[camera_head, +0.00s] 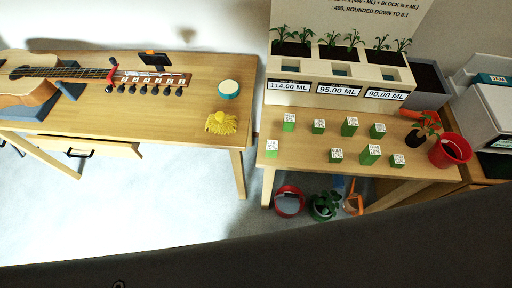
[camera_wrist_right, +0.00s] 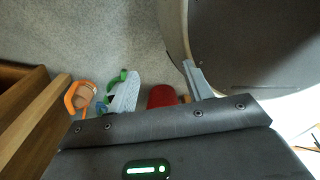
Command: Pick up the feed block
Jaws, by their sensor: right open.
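Several green feed blocks with white labelled tops stand apart on the right table in the head view. They include a back-left block (camera_head: 289,126), a back-middle block (camera_head: 349,130), a front-middle block (camera_head: 370,158), a front-right block (camera_head: 397,161) and a far-left block (camera_head: 271,152). Their print is too small to read. My right gripper (camera_wrist_right: 185,85) shows only in part in the right wrist view, above the floor, open and with nothing seen in it. It is away from the blocks, none of which show in that view. My left gripper is not in view.
A white planter (camera_head: 340,75) with seedlings and signs reading 114.00, 95.00 and 90.00 ML stands behind the blocks. A red pot (camera_head: 450,150) is at the right edge. A guitar (camera_head: 35,80) lies on the left table. A red bucket (camera_head: 289,201) stands below.

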